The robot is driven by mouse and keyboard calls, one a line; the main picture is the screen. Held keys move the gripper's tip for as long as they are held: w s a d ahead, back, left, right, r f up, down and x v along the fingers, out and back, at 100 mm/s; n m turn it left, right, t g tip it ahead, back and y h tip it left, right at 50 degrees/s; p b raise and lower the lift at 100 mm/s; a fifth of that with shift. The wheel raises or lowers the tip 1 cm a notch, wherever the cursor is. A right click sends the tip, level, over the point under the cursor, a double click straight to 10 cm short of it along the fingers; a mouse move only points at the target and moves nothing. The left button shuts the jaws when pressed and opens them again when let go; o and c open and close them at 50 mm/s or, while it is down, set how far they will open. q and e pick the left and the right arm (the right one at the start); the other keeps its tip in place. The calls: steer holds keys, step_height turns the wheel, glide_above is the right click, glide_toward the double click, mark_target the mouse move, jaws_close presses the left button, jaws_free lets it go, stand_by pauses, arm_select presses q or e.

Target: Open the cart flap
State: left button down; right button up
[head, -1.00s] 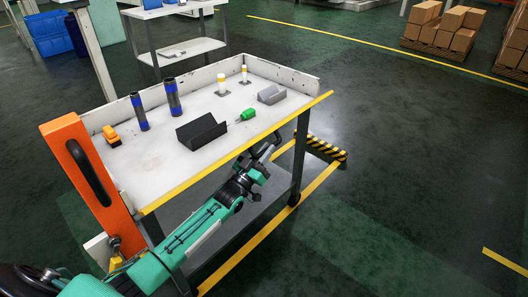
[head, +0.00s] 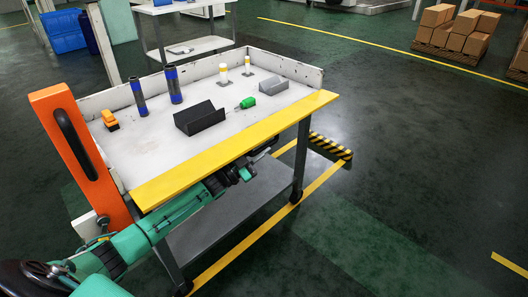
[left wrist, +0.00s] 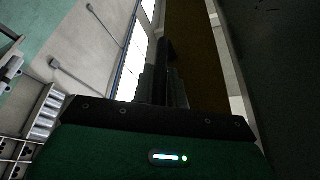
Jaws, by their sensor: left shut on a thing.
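The cart (head: 295,75) has a white top with low walls. Its yellow flap (head: 237,150) runs along the near long side and shows as a broad, tilted band. My left gripper (head: 264,154) is at the outer edge of the flap, right of its middle, partly hidden beneath it. It is shut on the flap. In the left wrist view the dark fingers (left wrist: 167,75) meet beside a brownish-yellow panel (left wrist: 195,60), which looks like the flap. The exact contact is hidden in the head view. My right gripper is not in view.
On the cart top are two dark blue-banded cylinders (head: 173,85), a black holder (head: 200,118), a green tool (head: 246,103), a grey block (head: 273,85) and an orange item (head: 110,120). An orange post (head: 80,150) stands at the left corner.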

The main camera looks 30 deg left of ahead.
arm_select(q)
steer(key=shift+f+m, duration=0.2)
steer(key=shift+m, duration=0.1)
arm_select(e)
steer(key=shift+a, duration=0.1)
arm_select(q)
steer(key=c, duration=1.4)
jaws_free()
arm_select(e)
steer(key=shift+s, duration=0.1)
